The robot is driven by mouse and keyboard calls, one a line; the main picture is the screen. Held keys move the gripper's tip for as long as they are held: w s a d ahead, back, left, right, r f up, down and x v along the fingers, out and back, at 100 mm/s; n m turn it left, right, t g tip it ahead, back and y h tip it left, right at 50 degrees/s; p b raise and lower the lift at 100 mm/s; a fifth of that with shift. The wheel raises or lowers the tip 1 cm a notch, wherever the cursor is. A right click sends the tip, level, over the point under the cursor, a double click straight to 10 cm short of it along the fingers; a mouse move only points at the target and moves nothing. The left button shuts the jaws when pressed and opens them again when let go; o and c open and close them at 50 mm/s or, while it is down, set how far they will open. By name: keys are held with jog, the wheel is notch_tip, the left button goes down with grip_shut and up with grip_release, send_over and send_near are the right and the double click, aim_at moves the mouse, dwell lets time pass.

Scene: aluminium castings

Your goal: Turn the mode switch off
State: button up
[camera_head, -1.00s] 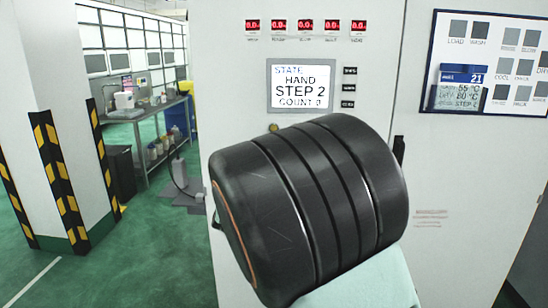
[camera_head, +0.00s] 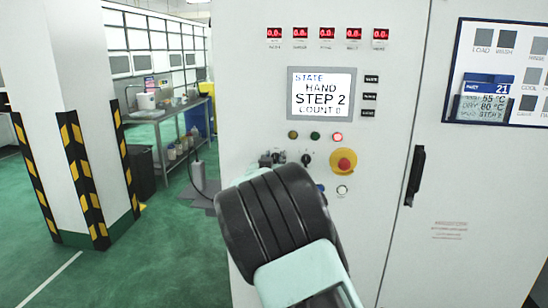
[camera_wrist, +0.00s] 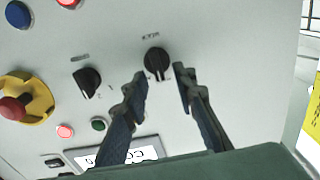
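In the wrist view, which looks upside down, a black rotary switch (camera_wrist: 155,62) sits on the pale panel. Its small label is too blurred to read. My gripper (camera_wrist: 160,78) is open, its two dark fingers pointing at this switch, one fingertip on each side; contact cannot be told. A second black rotary switch (camera_wrist: 88,82) is to the left, outside the fingers. In the head view, one rotary switch (camera_head: 306,159) shows clearly. Dark shapes left of it are partly covered by my arm, and my gripper cannot be made out there.
The screen (camera_head: 321,94) reads STATE HAND, STEP 2, COUNT 0. A red emergency button (camera_head: 344,162) on yellow is right of the switches. Lamps (camera_head: 315,136) sit above them. A black door handle (camera_head: 414,175) is further right. A striped pillar (camera_head: 80,170) stands left.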

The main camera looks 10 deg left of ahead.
jog(key=shift+w, duration=0.15)
grip_shut()
dwell(0.4)
jog(key=shift+a+f+n+p, duration=0.15)
jog(key=shift+n+p, duration=0.7)
jog(key=shift+n, duration=0.65)
jog(key=shift+a+n+p, duration=0.2)
jog(key=shift+n+p, duration=0.65)
jog(key=shift+n, duration=0.65)
jog(key=shift+a+f+n+p, duration=0.15)
jog(key=shift+n+p, duration=0.7)
jog(key=shift+n, duration=0.65)
grip_release()
